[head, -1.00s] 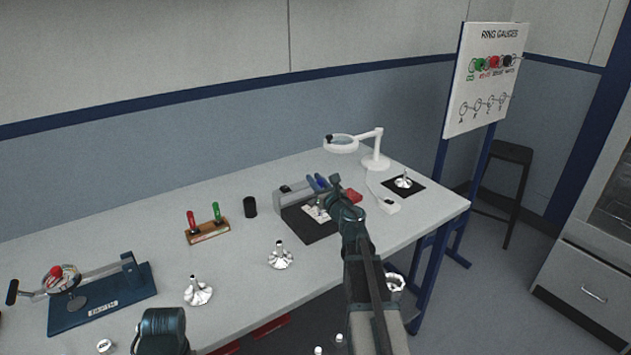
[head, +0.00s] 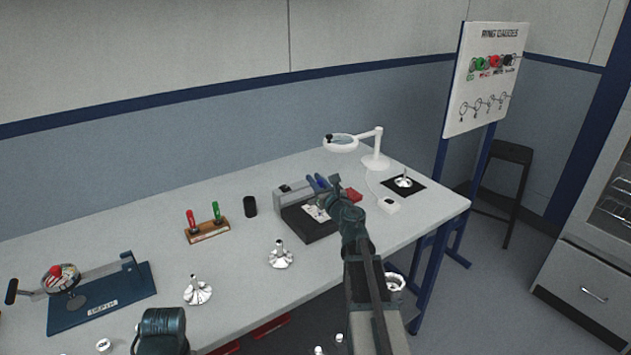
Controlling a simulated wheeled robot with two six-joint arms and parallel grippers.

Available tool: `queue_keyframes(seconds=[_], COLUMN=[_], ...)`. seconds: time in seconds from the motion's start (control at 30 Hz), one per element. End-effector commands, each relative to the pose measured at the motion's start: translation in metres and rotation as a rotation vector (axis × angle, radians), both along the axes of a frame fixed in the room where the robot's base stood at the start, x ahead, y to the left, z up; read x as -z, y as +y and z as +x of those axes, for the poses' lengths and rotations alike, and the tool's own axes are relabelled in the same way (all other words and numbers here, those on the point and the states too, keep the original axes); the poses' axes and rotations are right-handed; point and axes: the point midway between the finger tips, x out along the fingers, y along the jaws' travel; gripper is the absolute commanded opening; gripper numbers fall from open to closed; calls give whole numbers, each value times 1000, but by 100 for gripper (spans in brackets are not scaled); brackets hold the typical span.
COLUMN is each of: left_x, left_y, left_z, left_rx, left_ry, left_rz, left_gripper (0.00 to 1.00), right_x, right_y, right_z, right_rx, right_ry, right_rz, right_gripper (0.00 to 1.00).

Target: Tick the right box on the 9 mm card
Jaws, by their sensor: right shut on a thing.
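A small white card (head: 314,212) lies on a dark mat (head: 311,232) at the middle right of the table. Its print and boxes are too small to read, so I cannot tell its size marking. My right gripper (head: 328,200) is over the card's right side, pointing down towards it. It is shut on a thin thing, seemingly a pen, mostly hidden by the fingers; I cannot tell whether its tip touches the card. Blue pens (head: 313,184) show just behind the gripper. Of my left arm only a dark part (head: 162,330) shows at the bottom edge; its fingertips are not visible.
A magnifier lamp (head: 376,160) is behind. Silver housings (head: 280,256), a red-and-green gauge stand (head: 207,231), a black cup (head: 250,206) and a blue depth fixture (head: 103,297) stand left.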

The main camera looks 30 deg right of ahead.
Motion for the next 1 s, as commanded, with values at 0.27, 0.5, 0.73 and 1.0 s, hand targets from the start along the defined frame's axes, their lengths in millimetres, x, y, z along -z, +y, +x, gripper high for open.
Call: queue_keyframes(seconds=[0.27, 0.5, 0.73, 1.0], left_x=[4, 7, 6, 7], left_y=[0, 0, 0, 0], left_z=[0, 0, 0, 0], left_rx=[0, 0, 0, 0], left_ry=[0, 0, 0, 0], left_rz=[0, 0, 0, 0], left_gripper=[0, 0, 0, 0], right_x=[4, 7, 6, 7], right_y=[0, 0, 0, 0], right_z=[0, 0, 0, 0], right_rx=[0, 0, 0, 0], right_ry=[0, 0, 0, 0], right_rz=[0, 0, 0, 0], right_gripper=[0, 0, 0, 0])
